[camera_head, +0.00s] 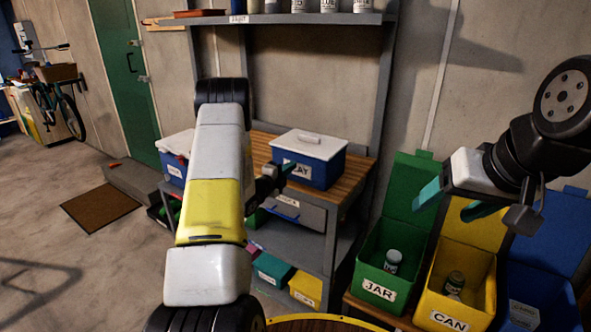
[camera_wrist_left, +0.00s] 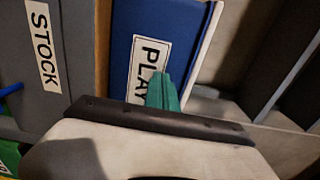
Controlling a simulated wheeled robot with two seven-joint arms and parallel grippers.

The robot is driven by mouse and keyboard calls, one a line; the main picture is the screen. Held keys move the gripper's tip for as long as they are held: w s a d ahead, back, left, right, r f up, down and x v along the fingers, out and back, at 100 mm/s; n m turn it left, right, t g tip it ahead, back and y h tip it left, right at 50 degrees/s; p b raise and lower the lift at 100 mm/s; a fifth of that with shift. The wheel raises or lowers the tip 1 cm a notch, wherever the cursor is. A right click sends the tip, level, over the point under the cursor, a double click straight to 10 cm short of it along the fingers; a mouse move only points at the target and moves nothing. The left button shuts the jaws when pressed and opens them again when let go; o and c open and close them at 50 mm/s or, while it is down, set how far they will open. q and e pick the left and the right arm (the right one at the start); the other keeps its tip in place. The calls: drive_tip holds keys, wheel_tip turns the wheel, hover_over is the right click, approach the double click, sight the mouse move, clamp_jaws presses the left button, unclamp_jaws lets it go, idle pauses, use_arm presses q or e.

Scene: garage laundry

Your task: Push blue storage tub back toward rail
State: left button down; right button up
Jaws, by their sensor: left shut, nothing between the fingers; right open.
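The blue storage tub (camera_head: 318,170) with a white lid and a PLAY label stands upright on the wooden bench top (camera_head: 356,182). In the left wrist view its blue front and label (camera_wrist_left: 150,58) fill the upper middle. My left gripper (camera_head: 285,168) is shut and empty, its teal fingers at the tub's front by the label. In the wrist view the fingers (camera_wrist_left: 163,90) overlap the label's edge; I cannot tell whether they touch. My right gripper (camera_head: 450,205) is open and empty over the bins. I cannot clearly make out the rail.
A second blue tub with a white lid (camera_head: 176,150) is partly hidden behind my left arm. A grey STOCK drawer (camera_wrist_left: 40,60) sits below the bench top. Green (camera_head: 380,265), yellow (camera_head: 455,290) and blue bins stand at right. A shelf (camera_head: 290,18) hangs above.

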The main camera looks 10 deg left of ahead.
use_arm(q)
drive_tip(key=shift+w, duration=0.2)
drive_tip(key=shift+d, duration=0.1)
